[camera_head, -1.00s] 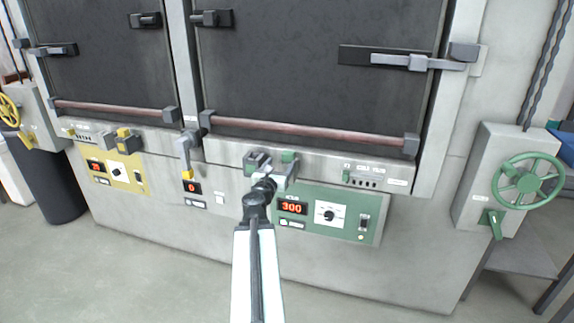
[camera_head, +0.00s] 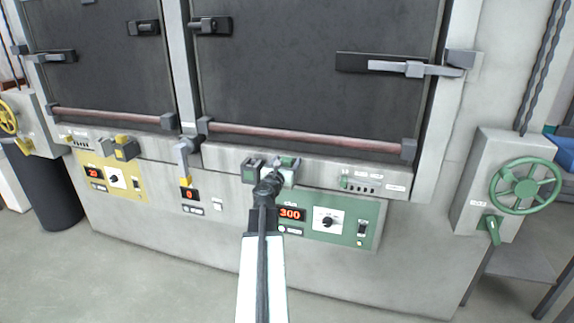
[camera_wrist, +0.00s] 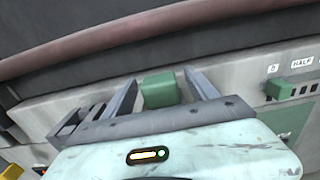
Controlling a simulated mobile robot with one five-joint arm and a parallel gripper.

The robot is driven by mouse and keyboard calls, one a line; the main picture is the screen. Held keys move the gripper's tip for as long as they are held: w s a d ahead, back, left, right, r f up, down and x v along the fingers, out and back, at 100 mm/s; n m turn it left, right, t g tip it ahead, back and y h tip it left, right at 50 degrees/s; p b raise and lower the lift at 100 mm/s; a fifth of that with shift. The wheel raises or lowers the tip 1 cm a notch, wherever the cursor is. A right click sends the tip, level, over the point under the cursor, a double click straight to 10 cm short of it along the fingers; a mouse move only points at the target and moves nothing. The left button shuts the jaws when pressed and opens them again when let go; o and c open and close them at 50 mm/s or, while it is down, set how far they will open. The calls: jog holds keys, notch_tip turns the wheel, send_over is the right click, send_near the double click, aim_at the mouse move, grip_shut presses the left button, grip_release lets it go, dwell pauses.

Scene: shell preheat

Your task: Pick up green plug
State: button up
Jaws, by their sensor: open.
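The green plug (camera_wrist: 160,91) is a small block on the grey ledge under the oven door. In the wrist view it stands between the two fingers of my gripper (camera_wrist: 163,90), which are spread, with a visible gap on each side. In the head view the green plug (camera_head: 287,161) shows just beyond my gripper (camera_head: 283,168). My wrist hides part of the plug and the ledge around it there.
The green control panel (camera_head: 350,228) reads 300. A red-brown bar (camera_head: 300,136) crosses above. A yellow plug (camera_head: 124,148) is farther left.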

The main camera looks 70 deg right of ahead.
grip_shut()
notch_tip(320, 180, up, 10)
jog(key=p, duration=1)
jog(key=shift+r, duration=0.15)
